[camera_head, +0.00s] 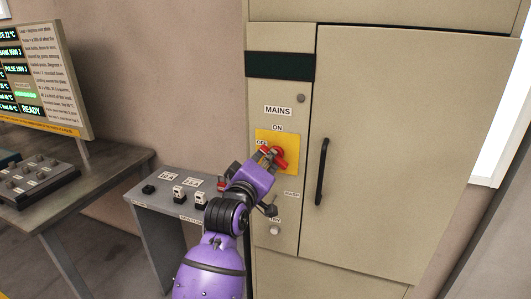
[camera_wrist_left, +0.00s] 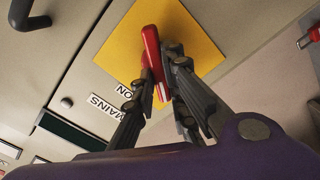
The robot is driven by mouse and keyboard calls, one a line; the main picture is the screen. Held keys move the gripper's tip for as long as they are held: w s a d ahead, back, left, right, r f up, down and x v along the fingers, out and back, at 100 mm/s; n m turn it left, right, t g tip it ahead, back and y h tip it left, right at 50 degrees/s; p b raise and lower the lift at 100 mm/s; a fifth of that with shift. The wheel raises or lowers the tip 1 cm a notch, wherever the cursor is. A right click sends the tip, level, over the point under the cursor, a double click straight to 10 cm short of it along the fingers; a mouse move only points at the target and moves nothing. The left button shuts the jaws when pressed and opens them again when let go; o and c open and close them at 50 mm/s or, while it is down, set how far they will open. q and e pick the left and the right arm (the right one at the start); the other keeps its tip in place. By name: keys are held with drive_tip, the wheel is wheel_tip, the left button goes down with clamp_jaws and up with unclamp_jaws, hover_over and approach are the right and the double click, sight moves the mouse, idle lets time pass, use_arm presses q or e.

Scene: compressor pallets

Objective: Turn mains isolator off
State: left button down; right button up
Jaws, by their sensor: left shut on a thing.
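The mains isolator has a red handle (camera_head: 278,157) on a yellow plate (camera_head: 289,139), set in the beige cabinet under the labels MAINS and ON. An OFF label sits at the plate's left. My left gripper (camera_head: 268,157) is at the handle, and its arm hides the lower part of the plate. In the left wrist view, the red handle (camera_wrist_left: 152,52) lies between the two fingers of my left gripper (camera_wrist_left: 160,72), which are shut on it, in front of the yellow plate (camera_wrist_left: 120,45). My right gripper is not in view.
The beige cabinet door (camera_head: 400,150) with a black pull handle (camera_head: 321,172) is shut, right of the isolator. A grey control desk (camera_head: 160,215) with switches stands at lower left. A display board (camera_head: 45,80) and a table with a control box (camera_head: 35,180) are farther left.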

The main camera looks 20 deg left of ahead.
use_arm(q)
drive_tip(key=n+p, duration=0.2)
drive_tip(key=n, duration=0.4)
drive_tip(key=shift+f, duration=0.15)
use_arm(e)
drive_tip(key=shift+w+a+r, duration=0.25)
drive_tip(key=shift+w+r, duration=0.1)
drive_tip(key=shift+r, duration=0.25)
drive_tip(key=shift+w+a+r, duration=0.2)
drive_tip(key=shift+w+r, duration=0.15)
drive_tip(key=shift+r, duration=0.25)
use_arm(q)
drive_tip(key=shift+n, duration=0.4)
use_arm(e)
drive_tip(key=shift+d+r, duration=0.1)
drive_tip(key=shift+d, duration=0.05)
use_arm(q)
drive_tip(key=c, duration=1.8)
unclamp_jaws()
drive_tip(key=shift+o, duration=0.2)
drive_tip(key=shift+f, duration=0.1)
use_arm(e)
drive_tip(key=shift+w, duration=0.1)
use_arm(q)
drive_tip(key=s, duration=0.7)
drive_tip(key=shift+s+a, duration=0.15)
drive_tip(key=shift+s, duration=0.05)
